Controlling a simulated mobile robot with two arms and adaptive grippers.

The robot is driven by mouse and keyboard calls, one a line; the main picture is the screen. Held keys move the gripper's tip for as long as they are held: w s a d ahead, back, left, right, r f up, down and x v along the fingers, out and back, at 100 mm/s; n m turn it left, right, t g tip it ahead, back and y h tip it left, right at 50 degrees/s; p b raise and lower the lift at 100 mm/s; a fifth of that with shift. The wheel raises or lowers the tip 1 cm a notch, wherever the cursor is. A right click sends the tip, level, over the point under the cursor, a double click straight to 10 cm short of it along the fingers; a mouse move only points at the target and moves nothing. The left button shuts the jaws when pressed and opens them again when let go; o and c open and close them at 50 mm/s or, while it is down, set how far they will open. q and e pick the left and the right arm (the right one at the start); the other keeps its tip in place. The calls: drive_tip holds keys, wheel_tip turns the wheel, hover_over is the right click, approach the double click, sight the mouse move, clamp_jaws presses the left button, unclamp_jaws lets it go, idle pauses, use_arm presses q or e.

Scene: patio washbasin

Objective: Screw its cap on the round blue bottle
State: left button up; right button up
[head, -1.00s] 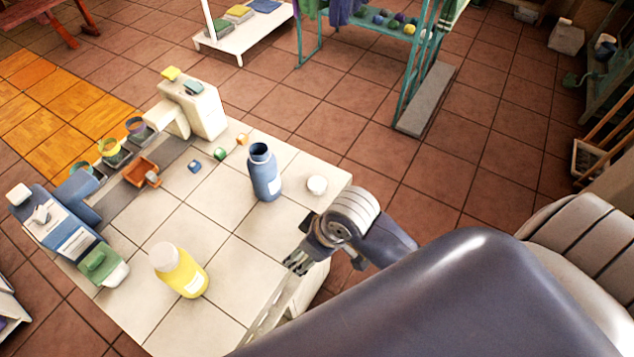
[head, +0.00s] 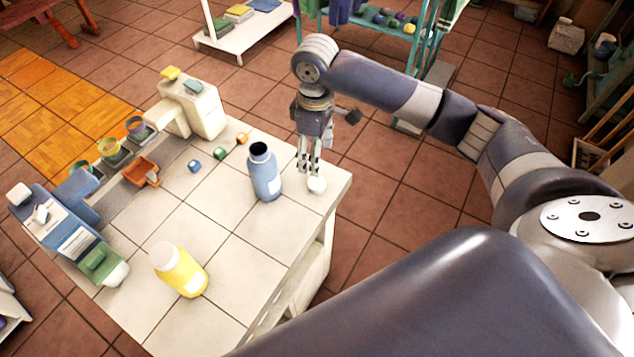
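The round blue bottle (head: 264,175) stands upright on the tiled counter, its dark mouth open at the top. A white round cap (head: 317,186) lies on the counter to the right of the bottle, near the edge. My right gripper (head: 309,171) points down just above the cap, its two fingers a little apart with nothing seen between them. The fingertips overlap the cap's upper edge in the picture; whether they touch it I cannot tell. My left gripper is not in view.
A yellow bottle (head: 180,270) with a white cap stands at the counter's front. Small cubes, an orange tray (head: 141,171) and several cups lie toward the back left. The counter (head: 225,235) is bare between the two bottles.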

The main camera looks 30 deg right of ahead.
idle(0.3)
hover_over(315, 182)
drive_tip(key=shift+d+f, duration=0.15)
drive_tip(key=shift+f, duration=2.6)
drive_tip(key=shift+f+p, duration=0.85)
drive_tip(key=shift+f, duration=1.75)
drive_tip(key=shift+c, duration=0.2)
drive_tip(key=c, duration=0.7)
